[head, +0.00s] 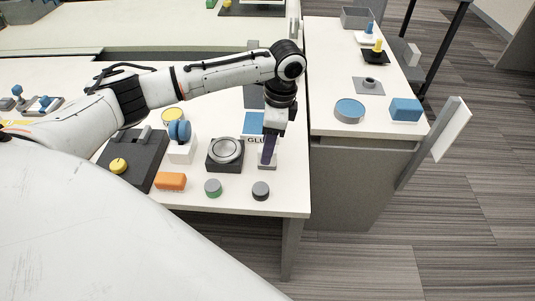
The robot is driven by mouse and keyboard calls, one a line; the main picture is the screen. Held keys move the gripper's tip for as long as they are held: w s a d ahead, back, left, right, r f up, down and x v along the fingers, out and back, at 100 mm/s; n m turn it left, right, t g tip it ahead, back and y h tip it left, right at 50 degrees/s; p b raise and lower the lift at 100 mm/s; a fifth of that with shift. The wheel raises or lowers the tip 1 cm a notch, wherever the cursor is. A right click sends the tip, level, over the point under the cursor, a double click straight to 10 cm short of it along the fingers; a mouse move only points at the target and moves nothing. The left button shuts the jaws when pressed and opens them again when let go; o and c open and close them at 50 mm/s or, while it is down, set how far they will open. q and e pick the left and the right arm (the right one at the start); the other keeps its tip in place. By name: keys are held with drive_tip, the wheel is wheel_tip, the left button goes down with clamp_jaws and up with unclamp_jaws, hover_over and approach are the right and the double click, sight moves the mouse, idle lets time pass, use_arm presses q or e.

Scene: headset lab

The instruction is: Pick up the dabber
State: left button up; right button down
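My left arm reaches in from the left across the table, and its gripper (268,150) points down at the table's right part. Dark, purplish narrow parts at its end come down over a small grey block (267,163) beside a panel lettered "GLU" (253,139). I cannot tell whether these parts are only the fingers or also a held dabber. No dabber can be clearly made out; one at the block would be largely hidden by the gripper. My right gripper is not in view.
A side counter (330,100) lies right, past the table's edge.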

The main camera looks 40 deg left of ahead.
use_arm(q)
wheel_tip(320, 180, down, 3)
drive_tip(key=shift+a+f, duration=0.1)
drive_tip(key=shift+f, duration=0.1)
drive_tip(key=c, duration=1.1)
drive_tip(key=shift+r, duration=0.1)
wheel_tip(320, 180, up, 10)
drive_tip(key=shift+f, duration=0.1)
drive_tip(key=shift+o, duration=1.4)
drive_tip(key=shift+c, duration=1)
